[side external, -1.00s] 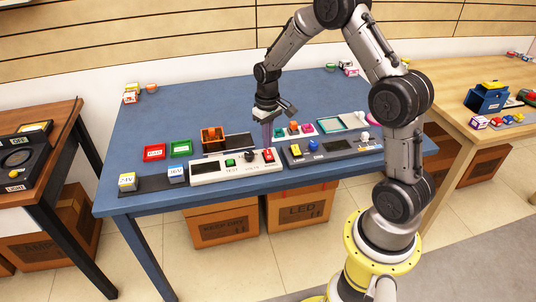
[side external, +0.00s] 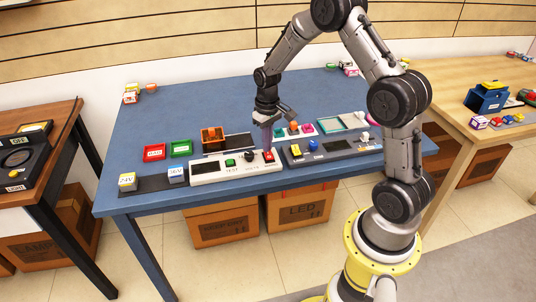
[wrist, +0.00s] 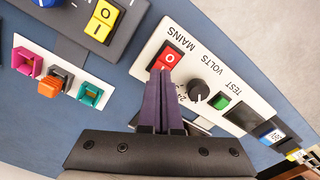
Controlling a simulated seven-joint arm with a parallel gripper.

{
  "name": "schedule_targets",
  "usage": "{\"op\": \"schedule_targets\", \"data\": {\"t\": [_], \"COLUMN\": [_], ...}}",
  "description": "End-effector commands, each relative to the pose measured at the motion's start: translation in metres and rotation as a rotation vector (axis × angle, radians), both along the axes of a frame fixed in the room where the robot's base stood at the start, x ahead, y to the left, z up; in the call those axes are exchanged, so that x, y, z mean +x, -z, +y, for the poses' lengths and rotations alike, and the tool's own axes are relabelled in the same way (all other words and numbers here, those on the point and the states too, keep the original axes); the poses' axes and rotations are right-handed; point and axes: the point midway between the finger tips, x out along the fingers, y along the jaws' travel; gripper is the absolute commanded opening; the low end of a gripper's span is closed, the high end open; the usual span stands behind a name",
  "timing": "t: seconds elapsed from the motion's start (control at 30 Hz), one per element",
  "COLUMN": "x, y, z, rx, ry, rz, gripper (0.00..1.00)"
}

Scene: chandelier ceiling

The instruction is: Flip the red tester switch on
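The white tester panel (side external: 214,177) lies near the front edge of the blue table. Its red rocker switch (side external: 269,156) is at the right end. In the wrist view the red switch (wrist: 170,58) sits by the label MAINS, with a white O visible; the part nearest my fingertips is partly hidden. My gripper (side external: 268,149) points down with its purple fingers at the switch. In the wrist view my gripper (wrist: 161,72) has its fingers together, tips at the switch's near edge. I cannot tell whether they touch it. Nothing is held.
A black knob (wrist: 198,90) and a green button (wrist: 221,101) are close beside the switch on the panel. A grey panel with a yellow rocker (side external: 296,150) stands just to the right. Red (side external: 154,152) and green (side external: 180,148) trays lie to the left.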

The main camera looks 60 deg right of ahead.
Motion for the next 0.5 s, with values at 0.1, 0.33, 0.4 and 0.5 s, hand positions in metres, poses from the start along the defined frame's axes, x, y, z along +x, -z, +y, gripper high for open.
{"op": "schedule_targets", "data": {"t": [0.1,0.33,0.4,0.5], "x": [-0.0009,-0.0009,-0.0005,0.0001], "y": [0.0026,0.0043,0.0021,-0.0045], "z": [0.0004,0.0004,0.0003,0.0000], "rx": [0.002,0.002,0.001,0.000], "ry": [0.000,0.000,0.000,0.000], "rz": [0.004,0.003,0.002,-0.001], "gripper": [0.00,0.00,0.00,0.00]}}
